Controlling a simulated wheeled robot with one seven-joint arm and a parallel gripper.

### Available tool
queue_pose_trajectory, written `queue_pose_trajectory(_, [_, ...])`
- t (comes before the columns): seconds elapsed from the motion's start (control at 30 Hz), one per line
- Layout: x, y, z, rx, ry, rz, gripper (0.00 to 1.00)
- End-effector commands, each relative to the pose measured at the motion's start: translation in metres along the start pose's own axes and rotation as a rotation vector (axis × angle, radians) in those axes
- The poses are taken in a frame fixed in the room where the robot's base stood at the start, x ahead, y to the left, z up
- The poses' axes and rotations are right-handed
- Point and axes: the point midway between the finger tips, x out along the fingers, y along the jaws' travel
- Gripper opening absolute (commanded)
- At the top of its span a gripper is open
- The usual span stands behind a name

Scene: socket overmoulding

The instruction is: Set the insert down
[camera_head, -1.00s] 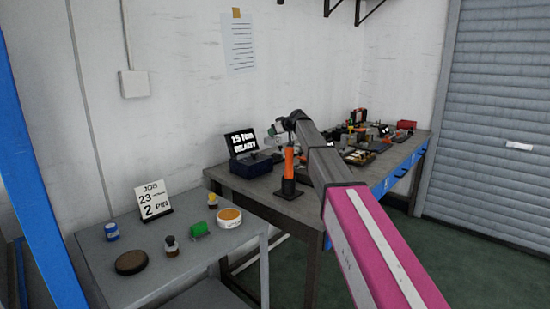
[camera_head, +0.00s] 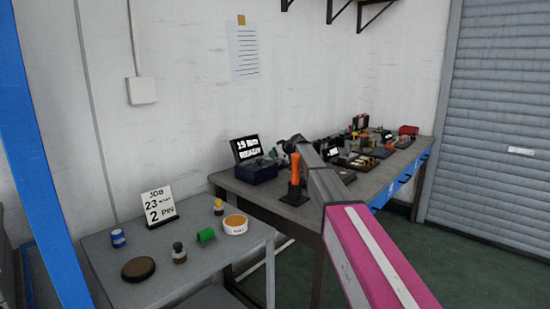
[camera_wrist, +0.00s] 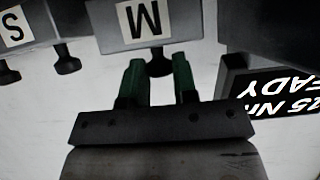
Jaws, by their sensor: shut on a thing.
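In the wrist view my gripper (camera_wrist: 157,80) has two green fingers, one on each side of a dark round knob (camera_wrist: 158,64). The knob sits at the edge of a grey block (camera_wrist: 110,32) with a white M label. I take this to be the insert, though its lower outline is cut off. A similar block with an S label (camera_wrist: 14,27) and dark knobs is to the left, apart from my fingers. In the head view my arm reaches over the far bench (camera_head: 312,213) and hides the gripper and what it holds.
A READY display on a dark blue box (camera_head: 255,170) and an orange tool on a black stand (camera_head: 294,195) are near my arm. Several items crowd the bench's right end. The near grey table (camera_head: 210,272) holds a job sign (camera_head: 160,207), a round tub (camera_head: 234,225) and small pots.

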Motion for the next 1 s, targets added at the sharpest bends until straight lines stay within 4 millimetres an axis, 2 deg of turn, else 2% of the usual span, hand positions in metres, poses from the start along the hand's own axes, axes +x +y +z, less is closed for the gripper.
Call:
queue_pose_trajectory(0.13, [0.0062, 0.0, 0.0113, 0.001, 0.002, 0.001, 0.0])
queue_pose_trajectory(0.47, [0.0074, 0.0001, 0.0132, 0.001, 0.002, 0.001, 0.0])
queue_pose_trajectory(0.5, [0.0079, 0.0, 0.0146, 0.001, 0.001, 0.0, 0.3])
queue_pose_trajectory(0.57, [0.0078, 0.0, 0.0142, 0.001, 0.001, 0.0, 0.49])
queue_pose_trajectory(0.6, [0.0078, 0.0, 0.0142, 0.001, 0.001, 0.0, 0.52])
queue_pose_trajectory(0.9, [0.0067, 0.0, 0.0123, 0.0, 0.001, 0.0, 0.52])
queue_pose_trajectory(1.0, [-0.0016, -0.0006, 0.0121, 0.0, 0.001, 0.001, 0.52])
